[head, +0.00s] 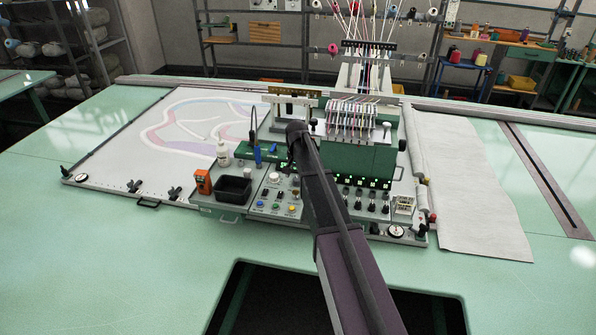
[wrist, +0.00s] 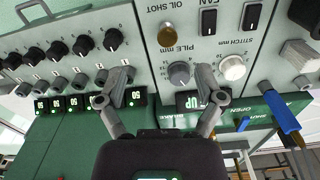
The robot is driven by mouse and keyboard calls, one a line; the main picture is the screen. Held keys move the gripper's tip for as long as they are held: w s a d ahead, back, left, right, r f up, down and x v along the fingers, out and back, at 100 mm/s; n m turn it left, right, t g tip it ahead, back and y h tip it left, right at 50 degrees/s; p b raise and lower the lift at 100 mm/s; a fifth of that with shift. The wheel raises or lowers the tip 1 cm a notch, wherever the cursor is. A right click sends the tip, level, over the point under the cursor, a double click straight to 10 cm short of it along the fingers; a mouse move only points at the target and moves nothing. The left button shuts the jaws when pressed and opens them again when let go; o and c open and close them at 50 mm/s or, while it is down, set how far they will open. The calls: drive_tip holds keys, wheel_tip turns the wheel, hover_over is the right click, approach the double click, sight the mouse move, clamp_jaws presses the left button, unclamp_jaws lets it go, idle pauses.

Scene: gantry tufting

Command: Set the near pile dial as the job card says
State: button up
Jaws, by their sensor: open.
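In the wrist view, a grey knob (wrist: 180,73) sits beside the label "PILE mm" on the light grey panel (wrist: 205,52); its setting is too small to read. My gripper (wrist: 166,78) is open, its two fingers spread on either side of this knob, with no contact visible. A white knob labelled "STITCH mm" (wrist: 232,67) sits just right of the right finger. In the head view my arm hides the gripper and most of the dial area. I cannot pick out a readable job card in either view.
Several black knobs (wrist: 83,45) line the panel to the left. Lit green displays (wrist: 75,102) and a blue-handled tool (wrist: 283,119) are close by. In the head view, a black tray (head: 233,190), an orange device (head: 203,181) and a white bottle (head: 223,153) stand left of the controls.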

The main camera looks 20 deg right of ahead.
sight(298, 178)
drive_tip(key=w+d+r+m+p, duration=0.2)
drive_tip(key=w+d+r, duration=0.1)
drive_tip(key=w, duration=0.7)
drive_tip(key=shift+r+p, duration=0.35)
drive_tip(key=shift+r, duration=0.05)
drive_tip(key=shift+f, duration=0.1)
wheel_tip(298, 178, down, 14)
drive_tip(key=b, duration=1.3)
drive_tip(key=shift+r+b, duration=0.2)
drive_tip(key=shift+b, duration=0.2)
drive_tip(key=shift+s, duration=0.1)
drive_tip(key=c, duration=1.1)
